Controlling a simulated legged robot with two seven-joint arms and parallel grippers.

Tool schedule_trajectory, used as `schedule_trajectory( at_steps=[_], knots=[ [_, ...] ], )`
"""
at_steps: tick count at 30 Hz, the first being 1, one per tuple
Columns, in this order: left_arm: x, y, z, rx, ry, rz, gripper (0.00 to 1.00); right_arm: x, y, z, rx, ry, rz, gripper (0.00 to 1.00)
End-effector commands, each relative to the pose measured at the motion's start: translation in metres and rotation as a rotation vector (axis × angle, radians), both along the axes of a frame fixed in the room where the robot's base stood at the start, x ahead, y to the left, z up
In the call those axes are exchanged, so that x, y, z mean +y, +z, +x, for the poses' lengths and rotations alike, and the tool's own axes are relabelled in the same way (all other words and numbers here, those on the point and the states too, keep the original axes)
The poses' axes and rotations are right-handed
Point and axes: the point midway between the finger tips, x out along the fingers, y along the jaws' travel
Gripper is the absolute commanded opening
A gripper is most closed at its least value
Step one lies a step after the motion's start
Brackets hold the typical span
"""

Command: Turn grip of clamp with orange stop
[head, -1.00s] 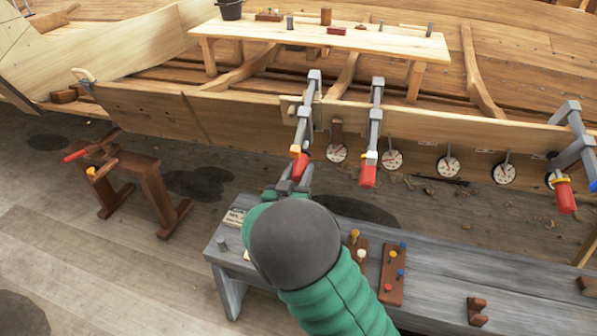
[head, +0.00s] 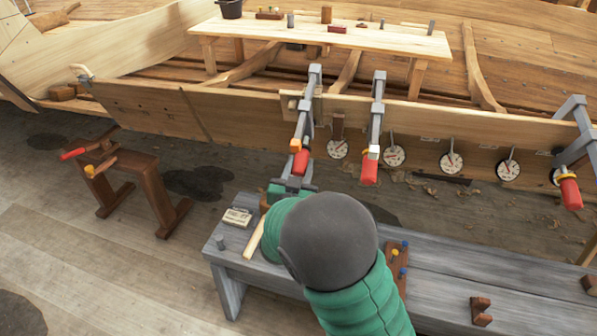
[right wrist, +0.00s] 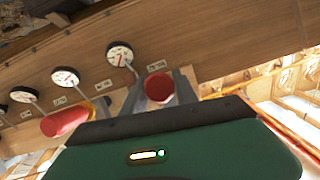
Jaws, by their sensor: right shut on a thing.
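The clamp (head: 304,120) at the left of the row hangs on the hull plank's edge, with an orange stop (head: 296,146) above its red grip (head: 302,160). My right gripper (head: 295,180) is at the lower end of this grip and shut on it. In the right wrist view the round red end of the grip (right wrist: 158,87) shows between the grey fingers. The right clamp (head: 576,130) has a red grip and a yellow-orange ring. My left gripper is not in view.
Several dials (head: 395,156) hang along the plank (head: 440,120). A grey bench (head: 450,270) below carries a peg board (head: 397,275), a card (head: 237,217) and a wooden stick. A brown trestle (head: 150,170) stands at left. Part of the bench is behind my arm.

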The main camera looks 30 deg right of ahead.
Motion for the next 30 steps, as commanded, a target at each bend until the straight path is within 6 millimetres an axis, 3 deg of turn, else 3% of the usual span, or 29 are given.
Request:
schedule_trajectory(
  at_steps=[14,30],
  knots=[
    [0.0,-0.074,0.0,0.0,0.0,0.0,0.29,-0.005,-0.012,-0.004,-0.29,0.167,0.293,0.0],
    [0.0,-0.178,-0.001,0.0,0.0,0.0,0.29,-0.006,-0.015,-0.003,-0.607,0.363,0.616,0.0]
  ],
)
